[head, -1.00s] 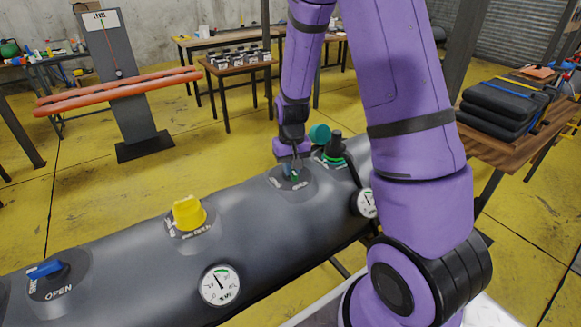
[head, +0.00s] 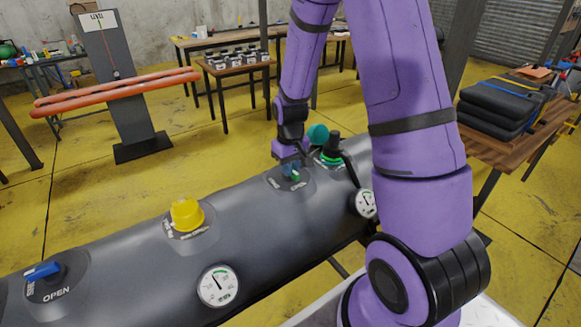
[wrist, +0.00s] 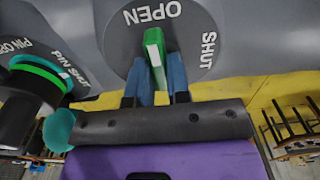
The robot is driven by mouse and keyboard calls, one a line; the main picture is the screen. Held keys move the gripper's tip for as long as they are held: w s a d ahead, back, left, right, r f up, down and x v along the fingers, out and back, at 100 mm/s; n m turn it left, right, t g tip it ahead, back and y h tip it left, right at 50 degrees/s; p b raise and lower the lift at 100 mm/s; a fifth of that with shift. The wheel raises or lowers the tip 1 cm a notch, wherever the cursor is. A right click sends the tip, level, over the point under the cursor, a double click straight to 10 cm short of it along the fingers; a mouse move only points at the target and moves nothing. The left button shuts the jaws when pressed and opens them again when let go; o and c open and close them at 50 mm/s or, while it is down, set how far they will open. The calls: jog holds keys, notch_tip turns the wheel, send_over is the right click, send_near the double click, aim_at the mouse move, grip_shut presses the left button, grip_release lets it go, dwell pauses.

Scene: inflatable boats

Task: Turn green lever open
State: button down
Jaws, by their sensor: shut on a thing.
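The green lever (wrist: 155,50) sits on a round dark patch (wrist: 118,57) on the grey inflatable tube. In the wrist view its outer end points towards the word OPEN, with SHUT off to the right. My gripper (wrist: 158,78) is shut on the green lever, one blue finger on each side of it. In the head view my gripper (head: 290,167) is low over the tube at the lever (head: 295,177), which is mostly hidden by the fingers.
A black valve with a green ring (wrist: 37,80) and a teal cap (wrist: 58,130) stand close beside my gripper. A yellow knob (head: 187,214), a blue lever (head: 43,270) and gauges (head: 219,286) line the tube.

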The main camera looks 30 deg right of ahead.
jog(key=c, duration=1.1)
grip_release()
notch_tip(320, 180, up, 11)
jog(key=shift+f, duration=0.1)
jog(key=s+a+r+t, duration=0.1)
jog(key=s+a+r, duration=0.2)
jog(key=s+r, duration=0.3)
jog(key=s+a+r+t, duration=0.2)
jog(key=s+r, duration=0.2)
jog(key=r, duration=0.4)
jog(key=s+a+r, duration=0.1)
jog(key=s+r, duration=0.1)
jog(key=s, duration=0.2)
jog(key=s+a+r+t, duration=0.1)
jog(key=s+r, duration=0.1)
jog(key=s, duration=0.3)
jog(key=s+a+r+t, duration=0.1)
jog(key=s+r, duration=0.1)
jog(key=s, duration=0.2)
jog(key=shift+s+a, duration=0.1)
jog(key=shift+s, duration=0.25)
